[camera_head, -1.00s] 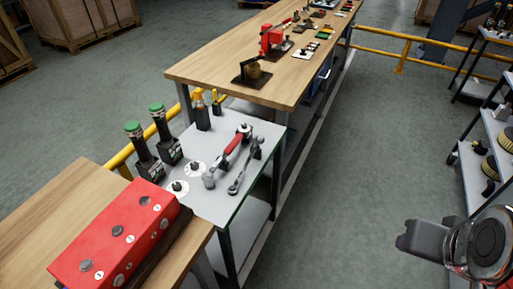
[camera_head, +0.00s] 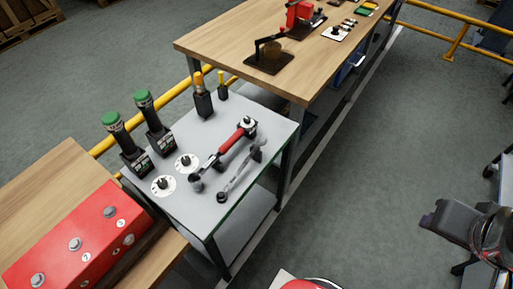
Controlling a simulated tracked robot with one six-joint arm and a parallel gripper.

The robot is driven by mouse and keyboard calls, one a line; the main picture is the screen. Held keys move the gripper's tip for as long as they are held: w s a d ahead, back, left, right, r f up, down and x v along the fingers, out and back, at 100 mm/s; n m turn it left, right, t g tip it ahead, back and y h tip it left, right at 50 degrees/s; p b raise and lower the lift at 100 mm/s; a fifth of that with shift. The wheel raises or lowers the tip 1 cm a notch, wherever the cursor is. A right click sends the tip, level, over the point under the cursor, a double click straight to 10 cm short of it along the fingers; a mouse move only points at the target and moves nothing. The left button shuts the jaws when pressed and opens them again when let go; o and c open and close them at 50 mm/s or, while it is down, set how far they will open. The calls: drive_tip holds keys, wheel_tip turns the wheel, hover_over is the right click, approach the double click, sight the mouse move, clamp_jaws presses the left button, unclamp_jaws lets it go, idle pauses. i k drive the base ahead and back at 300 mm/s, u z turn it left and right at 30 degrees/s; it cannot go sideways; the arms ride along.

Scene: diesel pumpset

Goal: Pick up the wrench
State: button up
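Two long tools lie side by side on the grey top of a small metal cart (camera_head: 182,217). One is a wrench-like tool with a red handle (camera_head: 231,140) and metal ends. The other is a plain dark grey wrench (camera_head: 240,172) beside it, nearer the cart's right edge. Both lie slanted and untouched. A dark grey block beside a clear round part, probably my gripper (camera_head: 450,220), shows at the right edge, over the floor and well apart from both tools. Its fingertips cannot be made out, and nothing is clearly held.
Two green-capped power tools (camera_head: 122,138) and two white discs (camera_head: 164,186) share the cart top. A red block (camera_head: 75,245) sits on the wooden bench at lower left. A long wooden workbench (camera_head: 232,45) stands behind. The floor right of the cart is clear.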

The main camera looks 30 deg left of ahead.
sight(259, 143)
drive_tip(key=i, duration=2.15)
drive_tip(key=u, duration=3.2)
